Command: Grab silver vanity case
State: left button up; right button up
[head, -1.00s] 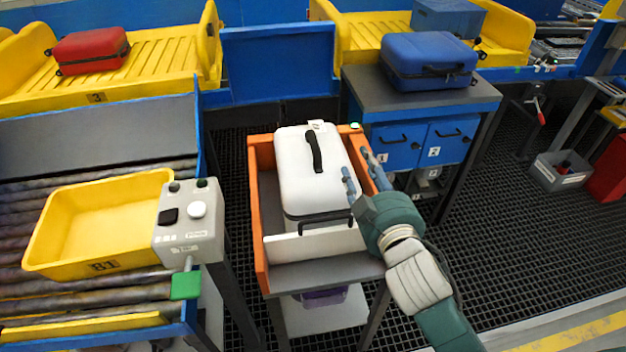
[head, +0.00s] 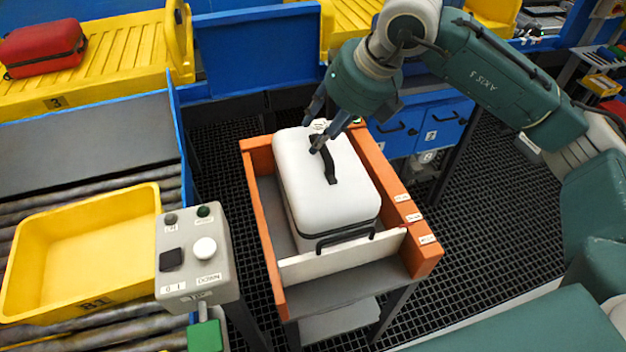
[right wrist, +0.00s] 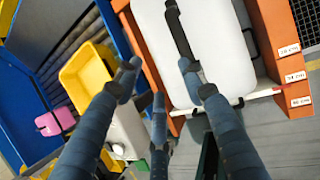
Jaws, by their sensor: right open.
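The silver vanity case (head: 350,185) looks white, with a dark seam, a black top handle (head: 326,162) and a black front handle. It lies in an orange-sided stand (head: 265,225), behind a low white front board. It also shows in the right wrist view (right wrist: 213,60), with its black top handle (right wrist: 178,28). My right gripper (head: 317,132) is over the far part of the case, fingers pointing down close to the top handle. The fingers are open and apart in the right wrist view (right wrist: 160,72), with nothing between them. Contact with the handle cannot be told. My left gripper is out of view.
A yellow tray (head: 145,235) sits on rollers at left, beside a grey button box (head: 222,265). A red case (head: 42,48) lies on a yellow slatted conveyor at back left. A blue drawer cabinet (head: 440,125) stands behind the stand. Dark grated floor is open at right.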

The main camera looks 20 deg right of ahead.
aim_at(326, 151)
jog(key=shift+m+h, duration=0.3)
jog(key=shift+h, duration=0.3)
jog(key=f, duration=0.1)
jog(key=w+d+f+p, duration=0.1)
jog(key=w+f, duration=0.1)
jog(key=shift+w+d+f, duration=0.2)
jog(key=shift+d+f, duration=0.2)
jog(key=shift+w+f, duration=0.15)
jog(key=shift+f, duration=0.1)
jog(key=p+x, duration=0.3)
jog(key=x, duration=0.2)
jog(key=shift+d, duration=0.15)
jog(key=shift+w+f, duration=0.1)
jog(key=shift+f, duration=0.05)
grip_shut()
jog(key=shift+w, duration=0.15)
